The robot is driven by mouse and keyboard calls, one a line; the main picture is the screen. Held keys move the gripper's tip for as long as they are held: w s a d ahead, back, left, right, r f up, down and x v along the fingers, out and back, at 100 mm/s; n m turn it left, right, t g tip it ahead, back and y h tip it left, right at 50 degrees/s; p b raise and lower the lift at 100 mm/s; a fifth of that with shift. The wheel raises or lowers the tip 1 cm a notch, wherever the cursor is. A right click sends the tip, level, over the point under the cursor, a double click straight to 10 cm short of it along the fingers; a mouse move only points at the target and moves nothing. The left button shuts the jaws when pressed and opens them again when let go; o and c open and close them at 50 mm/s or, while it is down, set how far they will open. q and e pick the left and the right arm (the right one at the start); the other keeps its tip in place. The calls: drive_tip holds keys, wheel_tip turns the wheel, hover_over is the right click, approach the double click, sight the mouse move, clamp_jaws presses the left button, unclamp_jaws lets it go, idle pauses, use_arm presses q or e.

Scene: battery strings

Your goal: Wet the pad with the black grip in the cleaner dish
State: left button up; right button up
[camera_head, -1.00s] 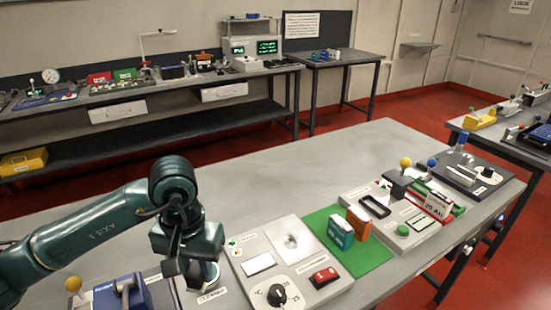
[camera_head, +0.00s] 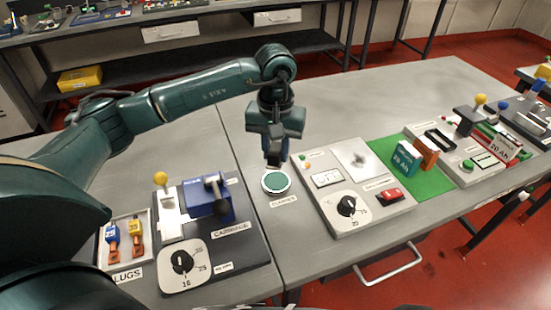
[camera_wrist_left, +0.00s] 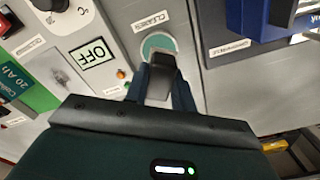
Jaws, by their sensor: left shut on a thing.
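The cleaner dish (camera_head: 275,182) is a small round white-rimmed dish with a green inside, standing on the grey bench beside a "CLEANER" label. It also shows in the left wrist view (camera_wrist_left: 150,42), partly covered. My left gripper (camera_head: 274,152) hangs over the dish, pointing down. It is shut on a dark block, the black grip (camera_wrist_left: 161,76), which shows between the fingers in the left wrist view. The pad's underside is hidden, and I cannot tell whether it touches the dish. My right gripper is not in view.
Left of the dish stands a dark station with a blue clamp (camera_head: 207,200) and a dial.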

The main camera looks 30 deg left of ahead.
sight(276, 182)
use_arm(q)
drive_tip(key=shift+w+a, duration=0.1)
drive_tip(key=shift+w, duration=0.15)
drive_tip(key=shift+f+b, duration=0.35)
drive_tip(key=shift+f, duration=0.35)
wheel_tip(276, 182, down, 4)
drive_tip(key=shift+r+b, duration=0.25)
drive_tip(key=shift+b, duration=0.55)
drive_tip(key=shift+f, duration=0.55)
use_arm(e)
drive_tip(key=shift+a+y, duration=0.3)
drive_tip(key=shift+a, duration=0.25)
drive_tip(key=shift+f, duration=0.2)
use_arm(q)
drive_tip(key=shift+f+b, duration=0.55)
drive_tip(key=shift+b, duration=0.15)
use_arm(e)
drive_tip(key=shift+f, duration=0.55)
use_arm(q)
drive_tip(key=shift+s+f+b, duration=0.15)
drive_tip(key=shift+f+b, duration=0.1)
drive_tip(key=shift+b, duration=0.1)
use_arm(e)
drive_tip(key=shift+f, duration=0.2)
